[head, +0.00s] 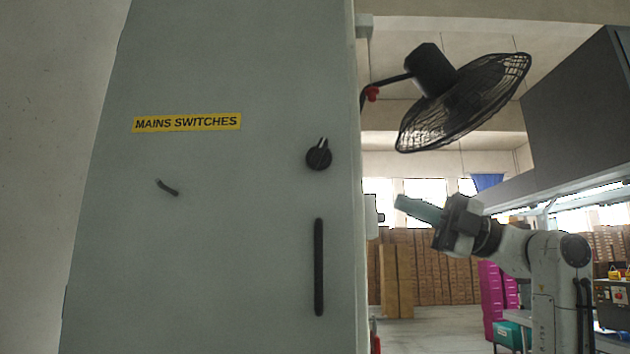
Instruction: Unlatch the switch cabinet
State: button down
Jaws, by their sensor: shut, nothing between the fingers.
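The switch cabinet (220,230) is a tall grey-green metal door face filling the left and middle of the head view. It carries a yellow label (187,122) reading "MAINS SWITCHES". A round black knob (319,155) with a pale pointer mark sits near its right edge; the pointer stands nearly upright. Below the knob is a long vertical black handle (319,267). The door looks flush with its frame. My gripper (400,203) is to the right of the cabinet, apart from it, its fingers pointing left at a height between knob and handle. It is shut and empty.
A black fan (465,100) on a bracket juts out above my gripper. A dark overhead cabinet (585,110) is at the upper right. Stacked brown boxes (440,270) and magenta crates (490,300) stand behind. A short dark mark (167,188) is on the door's left.

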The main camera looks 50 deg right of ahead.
aim_at(319, 180)
jog(key=p+x, duration=0.4)
jog(key=x, duration=1)
jog(key=shift+f, duration=0.1)
jog(key=shift+w, duration=0.1)
jog(key=shift+a+f+b, duration=0.1)
jog(key=shift+f+b, duration=0.05)
jog(key=shift+b, duration=0.25)
jog(key=shift+w+a+f+t+y+b, duration=0.2)
jog(key=shift+t+y+b, duration=0.35)
jog(key=shift+b, duration=0.55)
jog(key=shift+w+a+b, duration=0.1)
jog(key=shift+w+b, duration=0.05)
jog(key=shift+b, duration=0.3)
jog(key=shift+w+a+b, duration=0.15)
jog(key=shift+w+b, duration=0.1)
jog(key=shift+b, duration=0.15)
jog(key=shift+w+a, duration=0.15)
jog(key=shift+w+a+b, duration=0.1)
jog(key=shift+w+b, duration=0.1)
jog(key=shift+b, duration=0.2)
